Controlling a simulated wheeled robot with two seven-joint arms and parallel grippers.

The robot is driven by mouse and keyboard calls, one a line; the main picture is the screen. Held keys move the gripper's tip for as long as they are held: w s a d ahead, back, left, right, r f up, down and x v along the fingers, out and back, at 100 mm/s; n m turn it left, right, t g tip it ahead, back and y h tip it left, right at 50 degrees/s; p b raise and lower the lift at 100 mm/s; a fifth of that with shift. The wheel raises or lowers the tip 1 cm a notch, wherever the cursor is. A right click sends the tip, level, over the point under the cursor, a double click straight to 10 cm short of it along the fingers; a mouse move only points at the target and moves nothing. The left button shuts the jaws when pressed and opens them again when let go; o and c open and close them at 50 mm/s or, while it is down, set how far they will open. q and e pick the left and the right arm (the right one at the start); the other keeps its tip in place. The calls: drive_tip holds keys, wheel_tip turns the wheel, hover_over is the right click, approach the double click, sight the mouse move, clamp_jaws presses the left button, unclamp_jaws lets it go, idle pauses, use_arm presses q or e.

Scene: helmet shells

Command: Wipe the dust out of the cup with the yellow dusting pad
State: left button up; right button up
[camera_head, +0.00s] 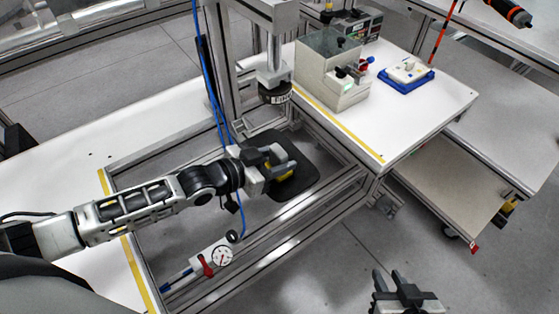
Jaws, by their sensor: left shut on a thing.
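My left gripper (277,164) reaches in from the left over a black cup-like fixture (303,181) set within the metal frame. It is shut on the yellow dusting pad (284,172), of which only a small part shows between and below the fingers. The pad is over or inside the dark cup; I cannot tell whether it touches the surface. Any dust in the cup is too small to see. My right gripper (393,278) is at the bottom right, above the floor, with its two fingers apart and nothing between them.
A press head (274,88) hangs just behind the cup. Blue hoses (213,80) run down beside it. A white table (430,105) at right carries a boxy machine (333,75) and a blue tray (384,82).

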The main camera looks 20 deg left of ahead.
use_arm(q)
drive_tip(key=shift+w+a+f+b, duration=0.15)
drive_tip(key=shift+w+a+b, duration=0.35)
drive_tip(key=shift+a, duration=0.25)
drive_tip(key=shift+w+a, duration=0.3)
drive_tip(key=shift+s+d+p, duration=0.6)
drive_tip(key=shift+d+p, duration=0.05)
drive_tip(key=shift+s+d+p, duration=0.55)
drive_tip(key=shift+d+p, duration=0.1)
drive_tip(key=shift+d, duration=0.1)
